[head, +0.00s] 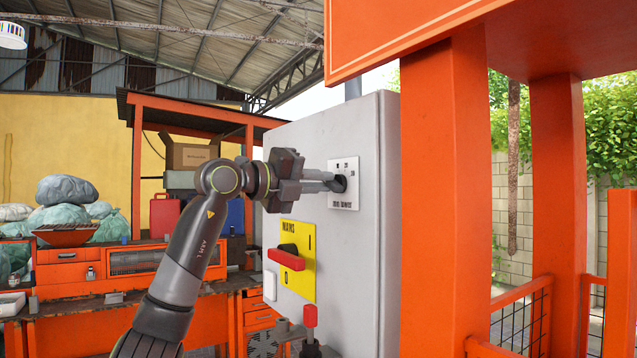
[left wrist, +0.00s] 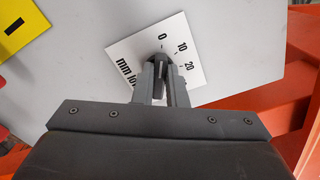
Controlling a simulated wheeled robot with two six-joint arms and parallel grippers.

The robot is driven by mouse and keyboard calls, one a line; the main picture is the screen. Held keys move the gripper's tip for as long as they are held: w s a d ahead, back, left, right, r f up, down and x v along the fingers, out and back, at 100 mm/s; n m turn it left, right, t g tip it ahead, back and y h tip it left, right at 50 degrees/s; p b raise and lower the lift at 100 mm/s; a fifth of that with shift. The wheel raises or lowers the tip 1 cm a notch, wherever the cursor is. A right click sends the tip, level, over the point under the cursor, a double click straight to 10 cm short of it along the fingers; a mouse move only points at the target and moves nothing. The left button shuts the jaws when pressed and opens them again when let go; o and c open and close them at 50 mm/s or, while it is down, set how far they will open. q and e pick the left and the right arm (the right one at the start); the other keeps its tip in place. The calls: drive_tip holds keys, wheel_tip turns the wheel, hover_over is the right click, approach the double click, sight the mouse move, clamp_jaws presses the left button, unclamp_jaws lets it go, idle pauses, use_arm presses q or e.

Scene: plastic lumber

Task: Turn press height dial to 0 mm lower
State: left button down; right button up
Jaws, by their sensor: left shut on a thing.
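The press height dial is a dark knob (head: 342,182) on a white plate (head: 347,200) fixed to the side of the grey cabinet. In the left wrist view, the plate (left wrist: 129,50) carries 0, 10 and 20 marks and the partly hidden "mm lower" text. My left gripper (head: 334,182) reaches in from the left and is shut on the dial knob (left wrist: 160,57), one finger on each side. The fingers hide part of the knob and plate. The knob's top lies near the 0 tick, but I cannot tell its exact setting. My right gripper is not in view.
Below the dial is a yellow mains plate (head: 308,240) with a red switch handle (head: 286,259). A red-topped lever (head: 310,316) stands lower down. Orange posts (head: 441,200) rise right of the grey cabinet (head: 375,250). An orange workbench (head: 100,300) stands at left.

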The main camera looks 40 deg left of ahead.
use_arm(q)
drive_tip(key=c, duration=1.5)
unclamp_jaws()
drive_tip(key=shift+o, duration=0.2)
drive_tip(key=shift+s+a+f, duration=0.1)
drive_tip(key=shift+s+a, duration=0.05)
drive_tip(key=shift+s, duration=0.15)
drive_tip(key=b+v, duration=0.7)
drive_tip(key=v, duration=0.9)
drive_tip(key=shift+s+a+b, duration=0.15)
drive_tip(key=shift+s+b, duration=0.2)
